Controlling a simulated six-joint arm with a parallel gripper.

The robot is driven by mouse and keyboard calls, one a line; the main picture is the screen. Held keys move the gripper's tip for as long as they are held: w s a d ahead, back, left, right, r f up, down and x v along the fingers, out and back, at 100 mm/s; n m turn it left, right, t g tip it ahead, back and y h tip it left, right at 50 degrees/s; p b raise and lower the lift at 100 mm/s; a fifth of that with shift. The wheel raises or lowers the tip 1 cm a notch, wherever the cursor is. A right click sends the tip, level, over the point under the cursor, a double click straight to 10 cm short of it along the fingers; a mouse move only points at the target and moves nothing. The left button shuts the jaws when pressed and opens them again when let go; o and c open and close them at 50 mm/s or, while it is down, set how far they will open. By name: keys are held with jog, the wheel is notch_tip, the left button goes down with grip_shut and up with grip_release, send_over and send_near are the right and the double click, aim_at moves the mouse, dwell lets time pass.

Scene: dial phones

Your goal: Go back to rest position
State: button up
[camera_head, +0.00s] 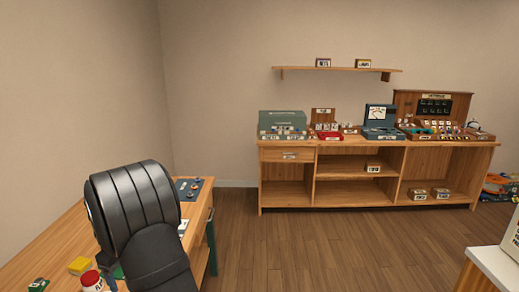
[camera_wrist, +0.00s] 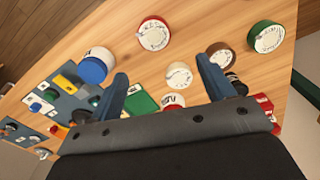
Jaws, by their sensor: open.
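My gripper (camera_wrist: 162,67) is open in the wrist view, its two blue-grey fingers spread above the wooden desk, with nothing held between them. A pale round dial (camera_wrist: 179,75) lies beyond and between the fingers. A red-rimmed round dial (camera_wrist: 153,33) is farther up. A brown one (camera_wrist: 220,54) and a green-rimmed one (camera_wrist: 266,36) are to the right, the brown one partly behind the right finger. A blue and white round piece (camera_wrist: 95,65) is to the left. In the head view, my black arm covers part of the desk and the fingers cannot be made out.
The desk (camera_head: 62,240) also holds a yellow block (camera_head: 80,265), a red-topped jar (camera_head: 91,279) and a dark panel with knobs (camera_head: 190,188). A wooden workbench (camera_head: 330,168) with several boxes stands at the far wall, under a shelf (camera_head: 337,69). The floor between is clear.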

jog(key=s+d+f, duration=0.1)
jog(key=s+d, duration=0.4)
jog(key=d, duration=0.7)
jog(key=shift+s, duration=0.3)
